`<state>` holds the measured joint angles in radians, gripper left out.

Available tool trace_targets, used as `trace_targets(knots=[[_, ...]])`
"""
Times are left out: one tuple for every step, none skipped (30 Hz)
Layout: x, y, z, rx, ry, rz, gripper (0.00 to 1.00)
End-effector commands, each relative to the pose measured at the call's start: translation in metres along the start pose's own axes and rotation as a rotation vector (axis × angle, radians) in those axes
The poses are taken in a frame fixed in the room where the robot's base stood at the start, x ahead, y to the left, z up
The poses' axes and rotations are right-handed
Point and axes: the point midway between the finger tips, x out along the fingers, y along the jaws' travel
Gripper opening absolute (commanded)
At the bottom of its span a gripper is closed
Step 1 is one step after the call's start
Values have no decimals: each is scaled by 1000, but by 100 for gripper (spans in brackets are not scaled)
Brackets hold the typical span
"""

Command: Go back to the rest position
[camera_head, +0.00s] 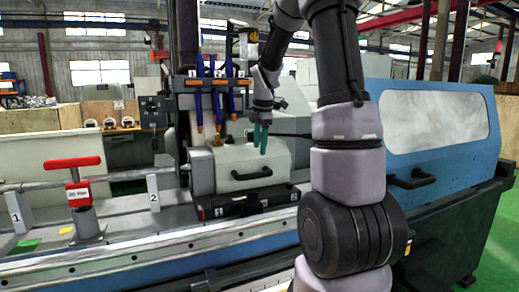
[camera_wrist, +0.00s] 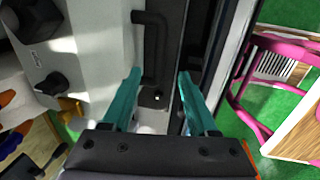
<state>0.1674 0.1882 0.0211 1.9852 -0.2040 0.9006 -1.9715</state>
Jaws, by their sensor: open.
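My gripper (camera_head: 261,138) has teal fingers and hangs in the air in front of the grinder's white headstock housing (camera_head: 240,166). In the wrist view my gripper (camera_wrist: 158,90) is open, with nothing between its two teal fingers. A black handle (camera_wrist: 150,45) on the grinder shows just beyond the fingers in the wrist view; I cannot tell how far it is from them. My arm fills the right middle of the head view and hides part of the machine.
A blue cover with a window (camera_head: 437,120) stands at the right. A red-handled clamp (camera_head: 75,185) stands on the bed at the left, near plates marked 1 (camera_head: 15,212) and 2 (camera_head: 153,194). Blue hoses (camera_head: 213,95) hang above the housing. A pink-framed table (camera_wrist: 262,100) is at the right.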

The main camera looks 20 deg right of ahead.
Motion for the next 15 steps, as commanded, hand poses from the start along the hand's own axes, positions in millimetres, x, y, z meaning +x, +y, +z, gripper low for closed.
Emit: trace_targets(knots=[[0, 0, 0, 0, 0, 0, 59], [0, 0, 0, 0, 0, 0, 59], [0, 0, 0, 0, 0, 0, 59], [0, 0, 0, 0, 0, 0, 59], [0, 0, 0, 0, 0, 0, 59], [0, 0, 0, 0, 0, 0, 59], [0, 0, 0, 0, 0, 0, 59], [0, 0, 0, 0, 0, 0, 59], [0, 0, 0, 0, 0, 0, 59], [0, 0, 0, 3, 0, 1, 59], [-2, -1, -1, 10, 0, 3, 59], [-6, -3, -2, 29, 1, 9, 59], [-10, -5, -4, 52, 2, 15, 59], [-16, -8, -7, 84, 4, 23, 59], [-26, -12, -11, 141, 9, 37, 59]])
